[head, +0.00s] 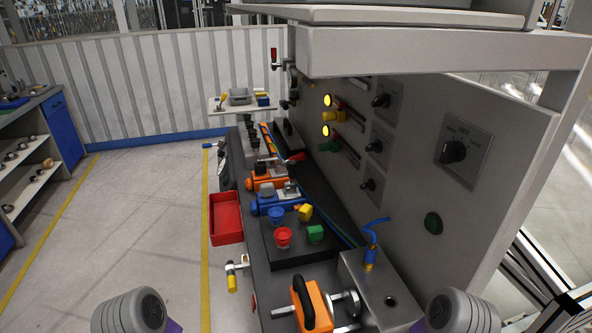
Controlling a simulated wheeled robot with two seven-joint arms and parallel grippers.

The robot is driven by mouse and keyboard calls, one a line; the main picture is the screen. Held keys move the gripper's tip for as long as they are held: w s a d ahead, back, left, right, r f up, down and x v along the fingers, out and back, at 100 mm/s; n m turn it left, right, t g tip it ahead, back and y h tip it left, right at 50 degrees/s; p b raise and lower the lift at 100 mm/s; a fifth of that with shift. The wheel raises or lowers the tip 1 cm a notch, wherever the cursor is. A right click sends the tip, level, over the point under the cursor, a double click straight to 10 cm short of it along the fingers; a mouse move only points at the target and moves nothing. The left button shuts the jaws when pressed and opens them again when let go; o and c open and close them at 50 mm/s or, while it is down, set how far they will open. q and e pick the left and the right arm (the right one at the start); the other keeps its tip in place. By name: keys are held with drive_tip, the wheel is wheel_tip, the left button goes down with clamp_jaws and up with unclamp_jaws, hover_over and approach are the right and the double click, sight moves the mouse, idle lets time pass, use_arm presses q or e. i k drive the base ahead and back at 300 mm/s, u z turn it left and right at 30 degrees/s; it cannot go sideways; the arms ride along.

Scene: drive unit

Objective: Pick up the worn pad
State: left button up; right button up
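I cannot make out a worn pad for certain in the head view. Several small parts sit on the drive unit's bench (262,290). An orange clamp-like part with a black handle (312,303) is nearest, at the bottom. Only rounded grey parts of my two arms show at the bottom left and bottom right. Neither gripper's fingers are in view.
A red bin (226,218) hangs on the bench's left side. A grey panel (400,120) with knobs rises on the right under an overhanging shelf (430,50). A small tray shelf (238,103) stands at the far end. The floor (150,215) on the left is clear.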

sight(268, 189)
drive_tip(key=k, duration=0.5)
drive_tip(key=u, duration=1.4)
drive_tip(key=i, duration=3.85)
drive_tip(key=z, duration=4.5)
drive_tip(key=i, duration=0.5)
